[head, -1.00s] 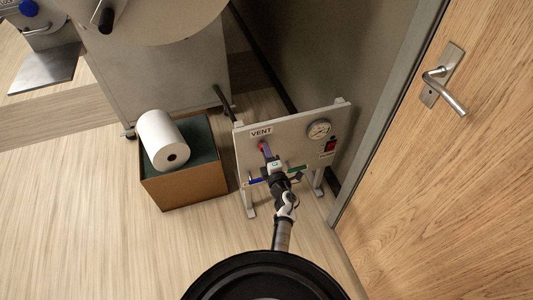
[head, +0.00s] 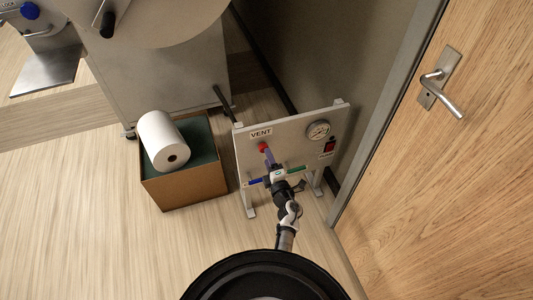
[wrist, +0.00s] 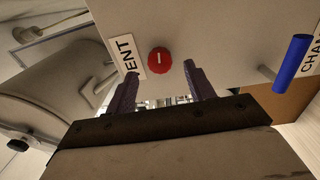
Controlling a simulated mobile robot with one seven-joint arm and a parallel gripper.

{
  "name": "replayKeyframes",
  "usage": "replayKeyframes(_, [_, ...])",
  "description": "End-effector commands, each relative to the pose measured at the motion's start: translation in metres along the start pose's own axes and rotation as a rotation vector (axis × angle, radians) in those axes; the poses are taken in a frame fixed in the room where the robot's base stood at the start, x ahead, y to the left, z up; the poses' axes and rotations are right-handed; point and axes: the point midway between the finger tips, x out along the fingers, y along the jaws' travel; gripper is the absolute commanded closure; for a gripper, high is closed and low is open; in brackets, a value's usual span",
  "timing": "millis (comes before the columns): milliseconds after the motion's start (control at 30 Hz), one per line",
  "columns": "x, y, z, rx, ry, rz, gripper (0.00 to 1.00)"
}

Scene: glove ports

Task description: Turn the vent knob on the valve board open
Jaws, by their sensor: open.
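The valve board (head: 288,135) stands upright on feet on the floor. Its red vent knob (head: 262,148) sits below the VENT label (head: 261,133); in the wrist view the round red knob (wrist: 159,60) carries a short pale mark. My gripper (head: 268,160) is in front of the board, just below and right of the knob in the head view. In the wrist view my gripper (wrist: 158,80) is open, its two dark fingers apart on either side below the knob. The knob lies between and beyond the fingertips, and I see no contact.
A blue handle (wrist: 292,58) juts from the board beside the gripper; a green one (head: 295,169) is at right. A gauge (head: 318,130) and red switch (head: 330,146) are on the board's right. A box (head: 185,185) with a white roll (head: 162,140) stands left; a door (head: 460,190) is right.

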Motion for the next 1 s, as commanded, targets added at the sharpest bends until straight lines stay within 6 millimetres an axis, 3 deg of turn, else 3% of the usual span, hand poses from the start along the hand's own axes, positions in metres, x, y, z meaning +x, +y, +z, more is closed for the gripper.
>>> replayKeyframes(200, [-0.053, 0.002, 0.0, 0.001, -0.002, -0.003, 0.46])
replayKeyframes(433, [-0.093, 0.0, -0.001, 0.001, 0.0, -0.002, 0.46])
replayKeyframes(633, [-0.106, 0.0, 0.0, -0.002, 0.001, -0.001, 0.46])
replayKeyframes(1000, [-0.106, 0.0, 0.0, -0.001, 0.001, -0.001, 0.46])
